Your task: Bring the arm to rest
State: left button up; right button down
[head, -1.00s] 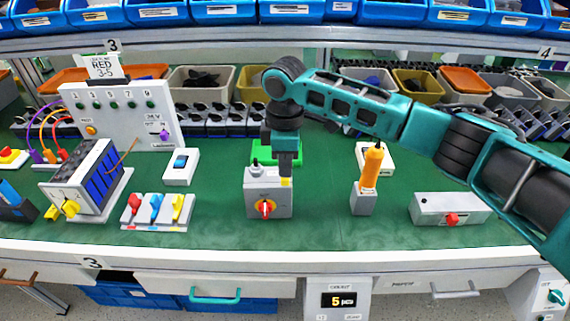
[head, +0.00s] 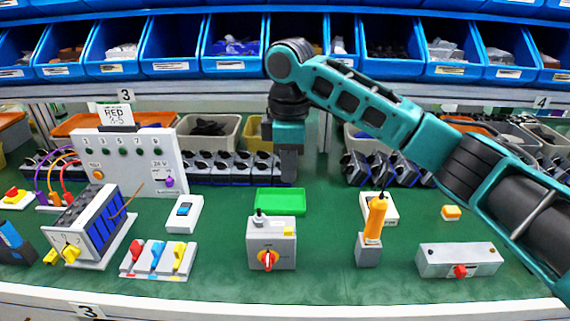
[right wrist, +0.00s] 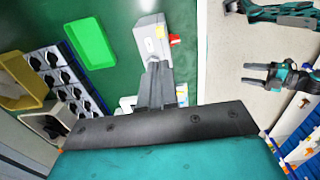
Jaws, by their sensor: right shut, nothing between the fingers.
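The rotary switch box (head: 284,243) is grey, with a red knob on a yellow disc (head: 268,259) on its front face. The knob's handle looks about upright. My right gripper (head: 289,178) is shut and empty, pointing down above and behind the box, clear of it. In the right wrist view the shut fingers (right wrist: 156,97) lie in front of the lower part of the box (right wrist: 150,38).
A green tray (head: 280,203) lies behind the box. An orange-handled tool in a grey holder (head: 368,250) and a grey box with a red button (head: 459,262) stand to the right. Coloured levers (head: 158,258) are to the left. Bins line the back.

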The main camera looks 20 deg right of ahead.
jog(key=s+a+f+m+t+y, duration=0.15)
jog(key=s+a+f, duration=0.25)
jog(key=s+f, duration=0.4)
jog(key=s+a+f+m+y, duration=0.25)
jog(key=s+f, duration=0.35)
jog(key=f, duration=0.3)
jog(key=s+d+f+m+t+h, duration=0.1)
jog(key=s+d+f+m+h, duration=0.1)
jog(key=s+d+m, duration=0.4)
jog(key=s+d+f+m+t+h, duration=0.1)
jog(key=s+d+f+m+h, duration=0.15)
jog(key=s+d, duration=0.6)
jog(key=w+a+f+t+y, duration=0.2)
jog(key=w+a+f+t, duration=0.2)
jog(key=w+f+t, duration=0.2)
notch_tip(320, 180, down, 2)
jog(key=shift+w+f+t, duration=0.1)
jog(key=shift+w+t, duration=0.1)
jog(key=shift+t, duration=0.35)
